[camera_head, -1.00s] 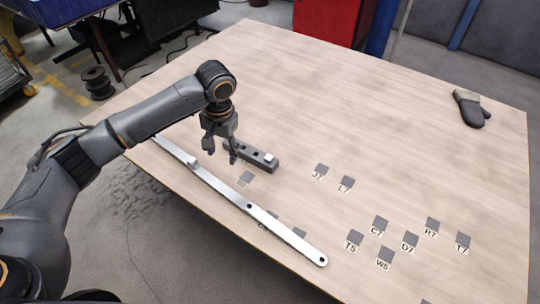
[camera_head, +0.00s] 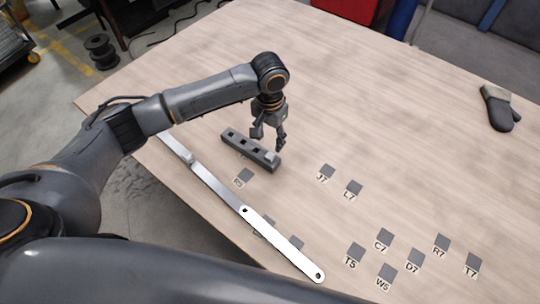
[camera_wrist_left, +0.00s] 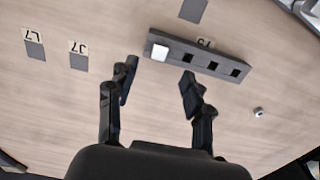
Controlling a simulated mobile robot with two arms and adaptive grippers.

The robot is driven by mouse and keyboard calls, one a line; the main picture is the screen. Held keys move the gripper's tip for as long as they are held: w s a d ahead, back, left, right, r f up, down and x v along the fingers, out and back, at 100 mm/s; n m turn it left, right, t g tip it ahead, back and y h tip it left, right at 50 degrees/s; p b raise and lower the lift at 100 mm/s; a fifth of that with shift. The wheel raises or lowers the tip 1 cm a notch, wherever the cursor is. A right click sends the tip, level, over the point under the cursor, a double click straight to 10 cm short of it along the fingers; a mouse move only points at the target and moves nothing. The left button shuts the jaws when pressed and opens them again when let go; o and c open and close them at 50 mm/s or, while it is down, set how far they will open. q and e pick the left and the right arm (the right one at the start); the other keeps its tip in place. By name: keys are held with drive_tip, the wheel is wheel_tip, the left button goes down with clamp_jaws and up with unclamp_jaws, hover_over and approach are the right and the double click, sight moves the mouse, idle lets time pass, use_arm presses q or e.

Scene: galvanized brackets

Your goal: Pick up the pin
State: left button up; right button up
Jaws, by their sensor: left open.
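A dark block (camera_head: 248,149) with a row of square holes lies on the table; it also shows in the wrist view (camera_wrist_left: 228,70). A light square-topped pin (camera_wrist_left: 160,53) stands in the hole at one end; in the head view it is at the block's right end (camera_head: 274,156). My left gripper (camera_head: 267,145) is open and empty over the table by that end. In the wrist view its fingers (camera_wrist_left: 158,78) are spread, with the pin between and beyond them. My right gripper is out of view.
A long metal bar with a white plate (camera_head: 285,246) lies along the near table edge. Flat labelled grey squares (camera_head: 383,238) lie to the right. A glove (camera_head: 498,108) lies at the far right. A small round metal piece (camera_wrist_left: 258,112) sits beside the block.

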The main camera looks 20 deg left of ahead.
sight(271, 154)
use_arm(q)
drive_tip(key=f, duration=0.2)
drive_tip(key=shift+w+f, duration=0.2)
drive_tip(key=shift+f, duration=0.2)
wheel_tip(271, 154, down, 5)
drive_tip(key=shift+w+d+r, duration=0.1)
drive_tip(key=shift+w, duration=0.05)
drive_tip(key=shift+c, duration=0.2)
clamp_jaws()
